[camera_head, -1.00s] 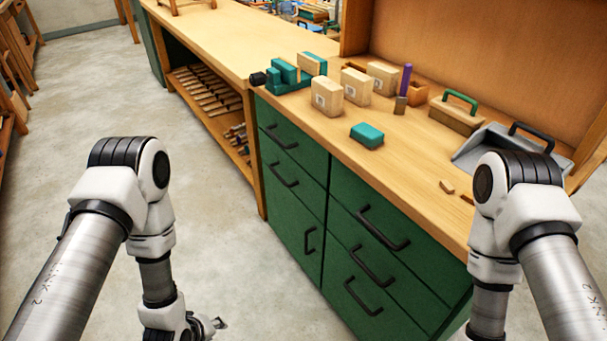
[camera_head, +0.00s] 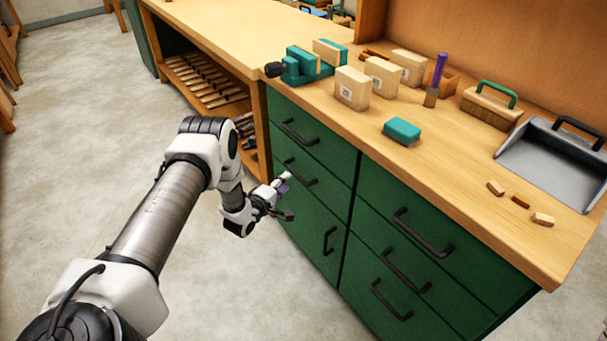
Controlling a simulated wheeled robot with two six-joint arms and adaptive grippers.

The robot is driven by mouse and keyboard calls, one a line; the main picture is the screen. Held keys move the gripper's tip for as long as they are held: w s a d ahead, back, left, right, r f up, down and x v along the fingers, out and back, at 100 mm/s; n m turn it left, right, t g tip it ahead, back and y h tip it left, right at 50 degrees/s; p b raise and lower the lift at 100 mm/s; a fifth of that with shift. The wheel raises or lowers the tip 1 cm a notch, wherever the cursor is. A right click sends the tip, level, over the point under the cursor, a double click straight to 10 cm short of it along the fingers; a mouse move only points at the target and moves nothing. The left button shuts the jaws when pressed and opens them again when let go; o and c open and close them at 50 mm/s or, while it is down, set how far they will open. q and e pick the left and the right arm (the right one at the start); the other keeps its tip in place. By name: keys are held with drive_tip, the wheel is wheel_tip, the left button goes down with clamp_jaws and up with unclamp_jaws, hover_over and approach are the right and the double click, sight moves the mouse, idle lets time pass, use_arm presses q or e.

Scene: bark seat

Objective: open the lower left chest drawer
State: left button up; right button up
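The green chest (camera_head: 345,205) stands under the wooden worktop, with its drawers shut. Its left column has an upper drawer (camera_head: 318,140) and a lower drawer (camera_head: 327,186), each with a black bar handle. The lower left drawer's handle (camera_head: 299,173) shows just beyond my gripper. Below it is a panel with an upright handle (camera_head: 329,241). My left gripper (camera_head: 286,196) is in front of the left column, close to the lower drawer's left part. Its fingers are spread and look empty; I cannot tell whether they touch the front. My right gripper is out of view.
The right column has several drawers with black handles (camera_head: 424,233). On the worktop (camera_head: 440,170) are pale blocks (camera_head: 352,88), a teal block (camera_head: 402,131), a brush (camera_head: 491,104) and a grey dustpan (camera_head: 555,160). The floor (camera_head: 90,190) at left is clear.

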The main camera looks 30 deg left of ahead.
sight(295, 173)
use_arm(q)
drive_tip(key=w, duration=0.2)
drive_tip(key=w+f, duration=0.1)
drive_tip(key=w, duration=0.1)
drive_tip(key=w+b, duration=0.1)
drive_tip(key=w, duration=0.1)
drive_tip(key=shift+f, duration=0.25)
drive_tip(key=shift+w, duration=0.45)
drive_tip(key=shift+c, duration=0.3)
clamp_jaws()
